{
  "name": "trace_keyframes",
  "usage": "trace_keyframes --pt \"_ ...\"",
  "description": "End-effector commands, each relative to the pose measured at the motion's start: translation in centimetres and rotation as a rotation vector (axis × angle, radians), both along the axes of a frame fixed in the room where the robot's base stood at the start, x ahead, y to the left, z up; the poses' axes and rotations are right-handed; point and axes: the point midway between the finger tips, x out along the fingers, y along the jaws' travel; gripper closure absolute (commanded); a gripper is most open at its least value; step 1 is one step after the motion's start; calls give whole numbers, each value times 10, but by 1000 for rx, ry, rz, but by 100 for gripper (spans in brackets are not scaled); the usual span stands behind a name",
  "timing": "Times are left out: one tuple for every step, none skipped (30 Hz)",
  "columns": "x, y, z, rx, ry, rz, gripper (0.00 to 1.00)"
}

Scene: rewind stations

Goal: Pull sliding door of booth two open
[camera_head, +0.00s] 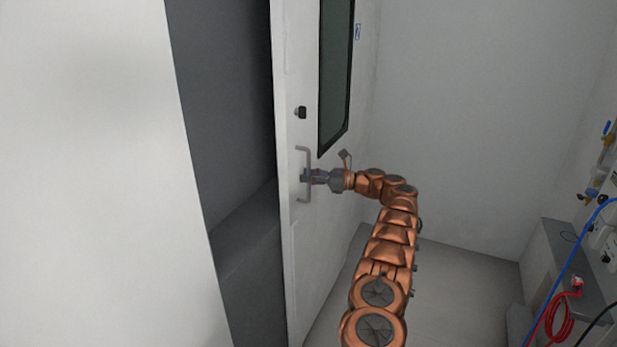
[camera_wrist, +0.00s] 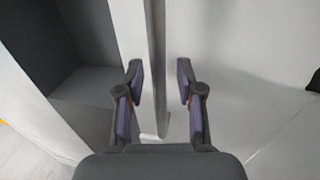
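The white sliding door (camera_head: 303,250) shows edge-on in the head view, with a dark window and a black lock knob (camera_head: 301,112). A dark opening (camera_head: 228,110) lies to the left of its edge. No booth number is readable. A pale upright bar handle (camera_head: 307,160) is on the door below the knob. My gripper (camera_head: 307,176) is at the handle's middle. In the wrist view, my gripper (camera_wrist: 159,82) has its two fingers apart, on either side of the handle bar (camera_wrist: 156,50), with a gap visible on both sides.
A plain white wall (camera_head: 85,170) fills the left. At the right are a grey box (camera_head: 560,265), red coiled hose (camera_head: 562,318) and blue cable (camera_head: 575,250). The grey floor (camera_head: 450,290) between my arm and the box is clear.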

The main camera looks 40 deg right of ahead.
Motion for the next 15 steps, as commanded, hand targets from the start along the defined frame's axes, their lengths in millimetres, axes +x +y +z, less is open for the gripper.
trace_keyframes --pt "0 0 0 0 0 1 61" --pt "0 0 0 0 0 1 61" --pt "0 1 0 0 0 1 61" --pt "0 1 0 0 0 1 61" --pt "0 1 0 0 0 1 61" --pt "0 1 0 0 0 1 61" --pt "0 1 0 0 0 2 61" --pt "0 1 0 0 0 2 61" --pt "-1 0 0 0 0 1 61" --pt "-2 -1 0 0 0 1 61" --pt "-4 -3 0 0 0 1 61" --pt "-7 -5 0 0 0 0 61" --pt "-10 -8 0 0 0 0 61" --pt "-13 -10 0 0 0 0 61" --pt "-17 -14 0 0 0 -1 61"
